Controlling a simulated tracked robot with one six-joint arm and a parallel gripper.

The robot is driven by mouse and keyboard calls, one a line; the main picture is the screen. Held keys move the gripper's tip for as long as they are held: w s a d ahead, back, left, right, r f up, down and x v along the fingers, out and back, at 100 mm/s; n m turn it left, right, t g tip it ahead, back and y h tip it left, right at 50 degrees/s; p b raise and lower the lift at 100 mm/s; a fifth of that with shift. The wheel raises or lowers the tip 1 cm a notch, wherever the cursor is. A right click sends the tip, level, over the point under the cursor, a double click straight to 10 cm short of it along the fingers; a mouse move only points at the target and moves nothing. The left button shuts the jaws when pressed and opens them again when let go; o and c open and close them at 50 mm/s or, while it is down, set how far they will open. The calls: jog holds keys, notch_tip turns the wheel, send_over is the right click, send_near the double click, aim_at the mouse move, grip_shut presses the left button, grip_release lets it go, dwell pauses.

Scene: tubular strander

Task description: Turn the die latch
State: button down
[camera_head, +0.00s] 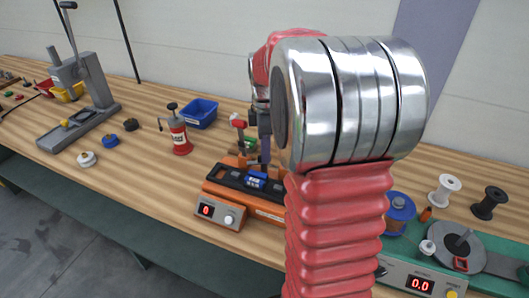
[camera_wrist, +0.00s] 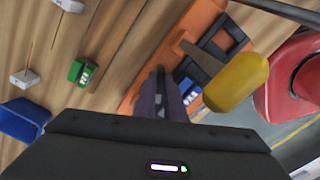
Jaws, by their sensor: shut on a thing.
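The orange bench unit (camera_head: 245,207) has a dark top, a red number display and a knob on its front. A blue die block (camera_head: 256,181) with white marks sits on it; it also shows in the wrist view (camera_wrist: 187,91). My gripper (camera_head: 264,158) points down at the unit just behind the blue block. In the wrist view my dark fingers (camera_wrist: 163,95) are together over the unit's orange edge. They are shut on what seems to be the die latch, which is mostly hidden between them. A yellow knob on a tan bar (camera_wrist: 236,81) stands right of the fingers.
A green block (camera_wrist: 83,71) and a blue bin (camera_head: 198,113) lie near the unit. A red dispenser (camera_head: 178,135) stands left, a lever press (camera_head: 80,105) farther left. Spools (camera_head: 444,190) and a green machine (camera_head: 438,285) are at right. My arm hides much of the right-hand middle.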

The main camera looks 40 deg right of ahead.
jog(key=shift+s+f+m, duration=0.1)
jog(key=shift+s+m, duration=0.1)
jog(key=shift+m, duration=0.2)
jog(key=shift+s+m, duration=0.15)
jog(key=shift+m, duration=2.25)
jog(key=c, duration=1.8)
grip_release()
jog(key=shift+c, duration=0.2)
jog(key=shift+w+r, duration=0.2)
jog(key=shift+r, duration=0.4)
notch_tip(320, 180, up, 13)
jog(key=shift+f, duration=0.2)
